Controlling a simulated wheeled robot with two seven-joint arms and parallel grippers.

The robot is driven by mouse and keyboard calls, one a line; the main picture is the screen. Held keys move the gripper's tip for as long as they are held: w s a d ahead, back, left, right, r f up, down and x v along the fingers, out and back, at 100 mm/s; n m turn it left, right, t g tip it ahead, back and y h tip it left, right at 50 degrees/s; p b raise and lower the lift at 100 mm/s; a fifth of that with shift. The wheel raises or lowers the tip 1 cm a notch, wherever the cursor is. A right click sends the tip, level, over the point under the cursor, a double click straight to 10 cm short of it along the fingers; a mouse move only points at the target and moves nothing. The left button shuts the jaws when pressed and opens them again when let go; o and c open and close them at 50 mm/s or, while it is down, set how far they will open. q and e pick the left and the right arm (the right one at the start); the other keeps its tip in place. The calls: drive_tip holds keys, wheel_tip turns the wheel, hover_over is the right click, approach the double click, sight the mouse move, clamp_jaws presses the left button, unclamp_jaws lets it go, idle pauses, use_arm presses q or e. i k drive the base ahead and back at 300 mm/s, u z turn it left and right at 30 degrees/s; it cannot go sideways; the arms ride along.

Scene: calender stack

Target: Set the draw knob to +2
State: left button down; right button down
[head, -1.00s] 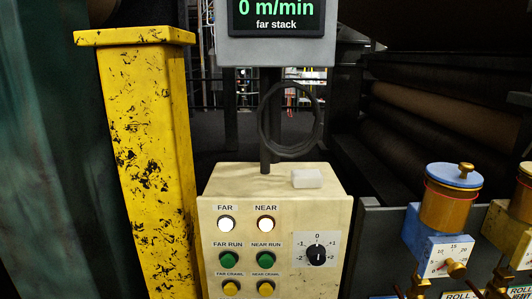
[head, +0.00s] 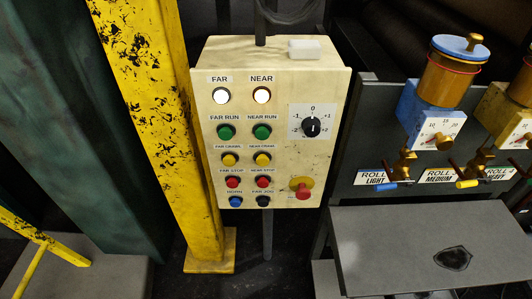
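The draw knob (head: 312,127) is a round black knob on a white scale plate (head: 327,110) at the right of the cream control box (head: 275,82). The scale runs from -2 at lower left through 0 at the top to +2 at lower right. The pale mark on the knob looks upright, roughly in line with 0, but it is too small to read surely. Neither of my grippers is in view, and nothing touches the knob.
The box also bears lit white lamps (head: 262,95), several coloured buttons and a red-and-yellow stop (head: 302,188). A yellow post (head: 150,100) stands close at its left. Brass-and-blue oilers (head: 430,110) and a grey shelf (head: 400,250) lie to its right.

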sight(311, 125)
drive_tip(key=z, duration=1.25)
drive_tip(key=k, duration=0.75)
drive_tip(key=u, duration=1.2)
